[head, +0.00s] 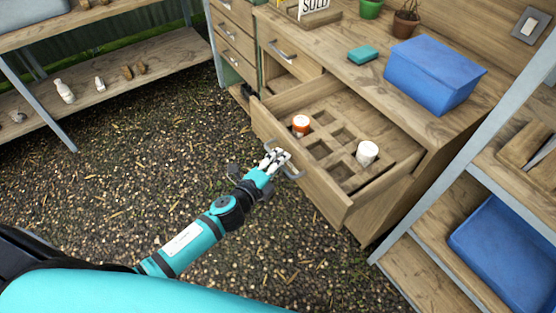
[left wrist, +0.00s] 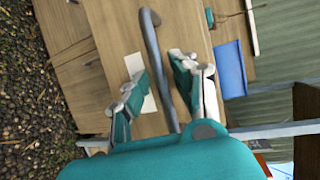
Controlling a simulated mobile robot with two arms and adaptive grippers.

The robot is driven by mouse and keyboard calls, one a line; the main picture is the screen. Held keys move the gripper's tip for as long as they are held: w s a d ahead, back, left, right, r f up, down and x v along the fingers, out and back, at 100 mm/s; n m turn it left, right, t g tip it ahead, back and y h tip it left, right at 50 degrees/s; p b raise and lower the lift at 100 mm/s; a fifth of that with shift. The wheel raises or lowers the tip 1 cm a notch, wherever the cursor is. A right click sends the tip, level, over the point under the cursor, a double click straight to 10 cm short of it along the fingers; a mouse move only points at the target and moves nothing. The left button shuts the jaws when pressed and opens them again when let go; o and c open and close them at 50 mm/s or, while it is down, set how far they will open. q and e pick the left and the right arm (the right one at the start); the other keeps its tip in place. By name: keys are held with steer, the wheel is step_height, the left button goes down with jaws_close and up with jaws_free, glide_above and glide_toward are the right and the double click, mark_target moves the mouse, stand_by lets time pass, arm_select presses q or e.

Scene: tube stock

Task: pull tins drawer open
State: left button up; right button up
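The drawer (head: 335,203) stands pulled out from the wooden counter, and its inside shows a grid of square compartments. An orange tin with a white lid (head: 301,124) sits in a left compartment and a white tin (head: 367,153) in a right one. My left gripper (head: 275,158) is at the handle (head: 293,172) on the drawer front. In the left wrist view, the grey handle bar (left wrist: 156,60) runs between the two fingers of my left gripper (left wrist: 158,78). The fingers are apart, with gaps beside the bar. My right gripper is not in view.
A blue bin (head: 433,75) and a teal box (head: 362,54) stand on the counter. A metal-framed shelf with a blue tray (head: 508,255) is at the right. Gravel floor (head: 150,150) lies open in front of the drawer.

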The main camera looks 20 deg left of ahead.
arm_select(q)
steer(key=shift+o, duration=0.3)
steer(key=v, duration=1.2)
steer(key=shift+f, duration=0.1)
steer(key=s+a+f+n+g+y, duration=0.15)
steer(key=s+f+n, duration=0.25)
steer(key=f, duration=0.6)
steer(key=s+a+f+n+g+y, duration=0.1)
steer(key=s+a+f+n+g, duration=0.25)
steer(key=f, duration=0.65)
steer(key=s+a+f+n+g+y, duration=0.15)
steer(key=s+f+n, duration=0.25)
steer(key=f, duration=0.7)
steer(key=s+f+n+g, duration=0.2)
steer(key=s+f, duration=0.2)
steer(key=s, duration=0.3)
steer(key=s+d+f+n+g, duration=0.1)
steer(key=s+f+n+g, duration=0.2)
steer(key=s+f, duration=0.2)
steer(key=s+d+f+n+g, duration=0.1)
steer(key=s+f+n+g, duration=0.1)
steer(key=s, duration=0.9)
step_height(320, 180, down, 3)
steer(key=shift+r+n+g, duration=0.2)
steer(key=shift+n+g, duration=0.15)
steer(key=shift+n, duration=0.1)
steer(key=shift+d, duration=0.15)
steer(key=shift+w, duration=0.1)
